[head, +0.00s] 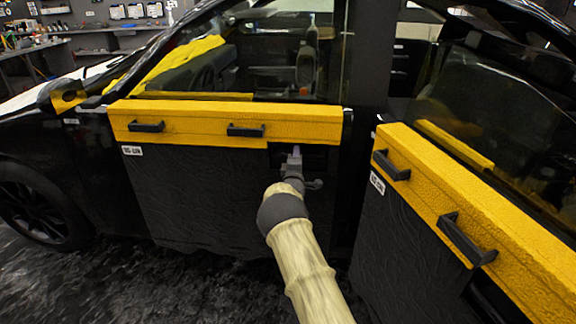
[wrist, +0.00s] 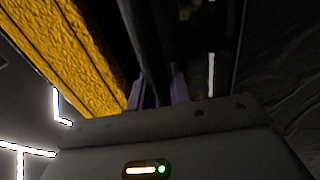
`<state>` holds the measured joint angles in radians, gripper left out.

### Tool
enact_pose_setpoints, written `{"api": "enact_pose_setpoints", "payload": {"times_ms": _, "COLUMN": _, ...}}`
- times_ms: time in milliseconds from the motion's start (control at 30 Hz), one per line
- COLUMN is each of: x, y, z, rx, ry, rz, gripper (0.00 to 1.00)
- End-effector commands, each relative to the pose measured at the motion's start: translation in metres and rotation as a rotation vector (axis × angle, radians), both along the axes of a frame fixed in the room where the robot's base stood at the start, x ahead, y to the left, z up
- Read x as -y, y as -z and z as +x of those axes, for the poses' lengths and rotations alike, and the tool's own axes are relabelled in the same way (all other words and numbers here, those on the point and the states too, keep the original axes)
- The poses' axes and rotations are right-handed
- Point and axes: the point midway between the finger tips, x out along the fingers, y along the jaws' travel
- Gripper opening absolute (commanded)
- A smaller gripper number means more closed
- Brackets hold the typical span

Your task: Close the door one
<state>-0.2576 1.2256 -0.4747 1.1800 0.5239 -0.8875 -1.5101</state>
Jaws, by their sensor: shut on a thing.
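The black car's front door (head: 200,190), at the left in the head view, has a yellow padded strip (head: 200,122) with two dark handles below its window. The door looks close to the body; I cannot tell if it is fully flush. My gripper (head: 294,155) is at the dark recess under the strip's right end. In the wrist view its purple fingers (wrist: 160,92) are shut on a dark bar (wrist: 150,70), apparently the front door's handle, beside the yellow strip (wrist: 65,50). The handle's shape is mostly lost in shadow.
The rear door (head: 375,245), with its own yellow strip (head: 480,210) and dark handles, stands angled outward at the right, close to my arm. A dark pillar (head: 366,70) lies between the doors. A workbench (head: 115,30) is at the back left. Dark floor is clear in front.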

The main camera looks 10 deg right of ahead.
Motion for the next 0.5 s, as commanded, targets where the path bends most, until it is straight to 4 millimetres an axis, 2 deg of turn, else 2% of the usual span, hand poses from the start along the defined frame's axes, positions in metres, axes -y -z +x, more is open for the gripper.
{"api": "enact_pose_setpoints", "payload": {"times_ms": 333, "x": 0.0064, "y": -0.0048, "z": 0.0046, "rx": 0.006, "ry": -0.006, "rz": -0.003, "gripper": 0.0}}
{"api": "enact_pose_setpoints", "payload": {"times_ms": 367, "x": 0.0065, "y": -0.0051, "z": 0.0045, "rx": 0.006, "ry": -0.006, "rz": -0.004, "gripper": 0.22}}
{"api": "enact_pose_setpoints", "payload": {"times_ms": 467, "x": 0.007, "y": -0.0059, "z": 0.0045, "rx": 0.007, "ry": -0.005, "rz": -0.004, "gripper": 0.4}}
{"api": "enact_pose_setpoints", "payload": {"times_ms": 500, "x": 0.0073, "y": -0.006, "z": 0.0044, "rx": 0.007, "ry": -0.005, "rz": -0.004, "gripper": 0.4}}
